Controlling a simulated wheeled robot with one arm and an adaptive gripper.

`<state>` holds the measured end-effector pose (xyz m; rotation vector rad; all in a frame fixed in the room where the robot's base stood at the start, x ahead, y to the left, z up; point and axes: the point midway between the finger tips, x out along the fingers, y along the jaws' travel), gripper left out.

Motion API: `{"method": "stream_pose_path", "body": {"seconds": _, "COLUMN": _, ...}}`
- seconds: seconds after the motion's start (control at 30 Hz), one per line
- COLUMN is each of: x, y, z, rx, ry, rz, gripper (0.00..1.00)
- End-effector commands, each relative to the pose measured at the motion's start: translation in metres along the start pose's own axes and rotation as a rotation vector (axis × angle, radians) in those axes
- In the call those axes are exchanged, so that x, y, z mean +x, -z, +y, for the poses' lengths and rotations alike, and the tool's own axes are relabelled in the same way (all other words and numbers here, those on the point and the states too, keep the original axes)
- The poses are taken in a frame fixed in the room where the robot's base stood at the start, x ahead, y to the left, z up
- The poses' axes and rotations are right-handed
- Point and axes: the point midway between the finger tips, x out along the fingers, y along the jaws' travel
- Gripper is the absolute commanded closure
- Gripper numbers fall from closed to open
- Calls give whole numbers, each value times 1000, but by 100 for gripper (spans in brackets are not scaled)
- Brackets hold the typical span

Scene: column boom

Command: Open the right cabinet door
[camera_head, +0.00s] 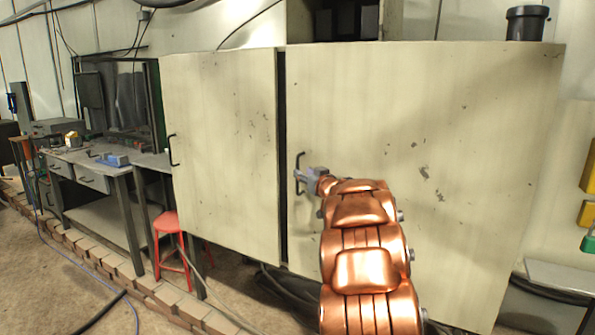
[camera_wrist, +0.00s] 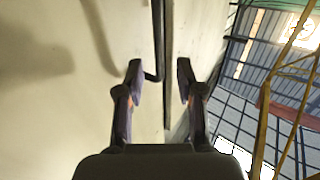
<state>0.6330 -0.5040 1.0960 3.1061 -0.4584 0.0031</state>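The cabinet's right door (camera_head: 420,130) is a wide cream panel with chipped paint in the head view. Its black bar handle (camera_head: 298,165) is near its left edge, beside a dark vertical gap. My gripper (camera_head: 306,178) is at the handle's lower part. In the wrist view my gripper (camera_wrist: 159,70) is open, one finger on each side of the black handle (camera_wrist: 157,35). The handle's lower end reaches between the fingertips, and I see no finger closed on it. The left door (camera_head: 225,150) has its own handle (camera_head: 173,150).
My copper arm covers part of the right door. A red stool (camera_head: 170,240) and a workbench (camera_head: 100,165) stand at the left. A low brick edging (camera_head: 120,265) and cables lie on the floor. A dark cylinder (camera_head: 527,23) stands on the cabinet top.

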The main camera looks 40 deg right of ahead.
Motion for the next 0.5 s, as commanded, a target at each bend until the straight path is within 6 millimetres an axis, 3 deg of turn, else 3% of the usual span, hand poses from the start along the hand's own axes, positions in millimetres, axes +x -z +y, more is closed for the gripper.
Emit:
{"method": "stream_pose_path", "body": {"seconds": 0.2, "x": 27, "y": 0, "z": 1, "rx": 0, "ry": -2, "rz": 0, "gripper": 63}}
{"method": "stream_pose_path", "body": {"seconds": 0.5, "x": 51, "y": -1, "z": 0, "rx": 0, "ry": -2, "rz": -2, "gripper": 63}}
